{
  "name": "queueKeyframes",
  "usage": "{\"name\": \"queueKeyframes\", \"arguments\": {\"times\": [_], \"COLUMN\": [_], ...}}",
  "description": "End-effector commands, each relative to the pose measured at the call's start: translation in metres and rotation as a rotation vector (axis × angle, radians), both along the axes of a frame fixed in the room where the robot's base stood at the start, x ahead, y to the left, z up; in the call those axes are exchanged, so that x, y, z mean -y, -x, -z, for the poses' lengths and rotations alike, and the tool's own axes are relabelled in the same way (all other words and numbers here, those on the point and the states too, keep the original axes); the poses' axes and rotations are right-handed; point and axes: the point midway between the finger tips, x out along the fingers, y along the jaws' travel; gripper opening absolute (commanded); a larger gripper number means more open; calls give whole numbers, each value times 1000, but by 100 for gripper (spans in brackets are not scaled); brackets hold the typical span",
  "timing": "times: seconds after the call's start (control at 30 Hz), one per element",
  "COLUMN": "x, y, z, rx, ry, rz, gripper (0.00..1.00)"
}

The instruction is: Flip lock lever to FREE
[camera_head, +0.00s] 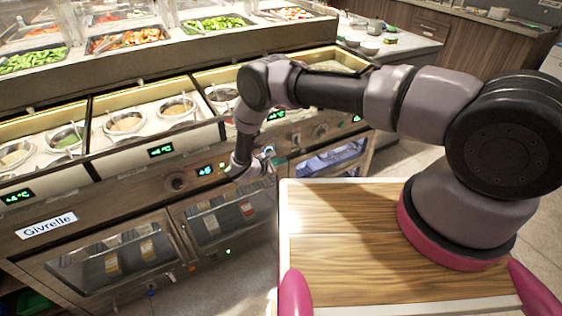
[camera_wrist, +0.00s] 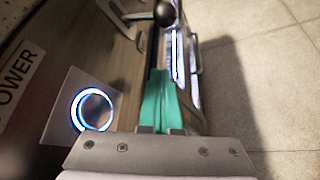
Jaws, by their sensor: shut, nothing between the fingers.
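In the wrist view, my gripper (camera_wrist: 163,95) has its teal fingers together with nothing between them. It also shows in the head view, low beside the counter's control front (camera_head: 258,167). A black ball knob (camera_wrist: 164,13), seemingly the end of the lock lever, stands just beyond the fingertips at the top of the wrist view. I see a gap in the picture between fingertips and knob, but cannot tell the depth. The lever's shaft and any FREE marking are hard to make out. In the head view my arm and gripper hide that spot.
A blue-lit ring button (camera_wrist: 95,108) on a pale plate sits left of my gripper, beside a POWER label (camera_wrist: 22,75). Glass-fronted cabinet doors (camera_head: 215,222) with handles are below the controls. Sauce wells (camera_head: 125,122) line the counter. Open floor (camera_wrist: 255,75) lies to the right.

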Motion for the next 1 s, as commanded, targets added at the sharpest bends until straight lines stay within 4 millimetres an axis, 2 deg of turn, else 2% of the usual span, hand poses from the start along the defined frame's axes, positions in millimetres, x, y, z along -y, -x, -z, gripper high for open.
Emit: {"name": "queueKeyframes", "arguments": {"times": [0.07, 0.33, 0.7, 1.0], "x": [13, 42, 55, 57], "y": [-11, -42, -28, -26], "z": [8, 28, -3, -6], "rx": [-1, 1, -1, 1], "ry": [-1, 0, 0, 0], "rz": [5, 3, 1, 0], "gripper": [0, 0, 0, 0]}}
